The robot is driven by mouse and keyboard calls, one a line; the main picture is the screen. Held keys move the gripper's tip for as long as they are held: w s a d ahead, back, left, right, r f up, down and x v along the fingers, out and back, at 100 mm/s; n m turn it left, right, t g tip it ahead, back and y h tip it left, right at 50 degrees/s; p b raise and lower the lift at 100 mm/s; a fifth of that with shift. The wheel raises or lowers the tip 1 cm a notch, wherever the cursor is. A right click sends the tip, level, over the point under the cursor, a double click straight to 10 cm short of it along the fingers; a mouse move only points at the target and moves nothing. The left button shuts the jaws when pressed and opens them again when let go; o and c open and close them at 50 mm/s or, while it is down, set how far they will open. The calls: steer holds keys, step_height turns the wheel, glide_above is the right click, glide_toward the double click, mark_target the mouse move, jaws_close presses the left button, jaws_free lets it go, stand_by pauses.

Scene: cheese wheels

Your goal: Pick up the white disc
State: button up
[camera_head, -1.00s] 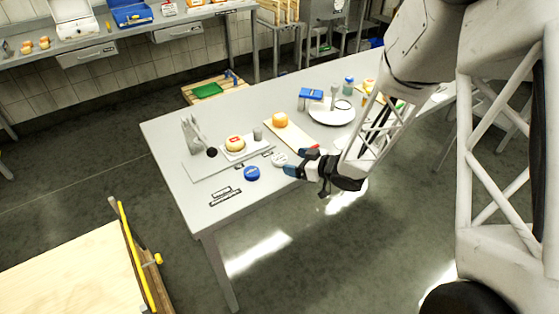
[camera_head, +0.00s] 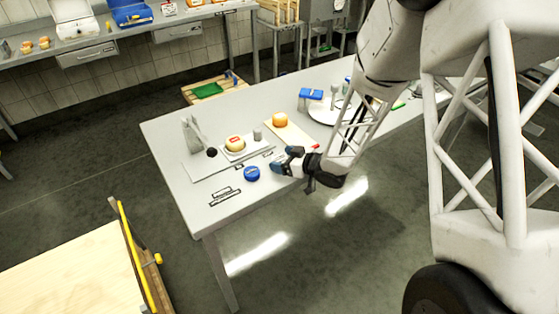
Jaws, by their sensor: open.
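The white disc is not clearly visible now. The spot on the grey table (camera_head: 237,208) where it lay is covered by my gripper (camera_head: 282,160). My gripper's blue fingertips are apart and low over the table, right of a blue disc (camera_head: 252,173). I cannot tell whether the disc is between the fingers or touching them.
A press stand with a cheese wheel (camera_head: 235,143) is left of my gripper. An orange cheese (camera_head: 280,120) sits on a board (camera_head: 298,132) behind it. A white plate (camera_head: 316,112) and a blue box (camera_head: 311,94) are further back. The table's front left is mostly clear.

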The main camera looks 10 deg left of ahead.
stand_by(0.5)
steer(key=c, duration=1)
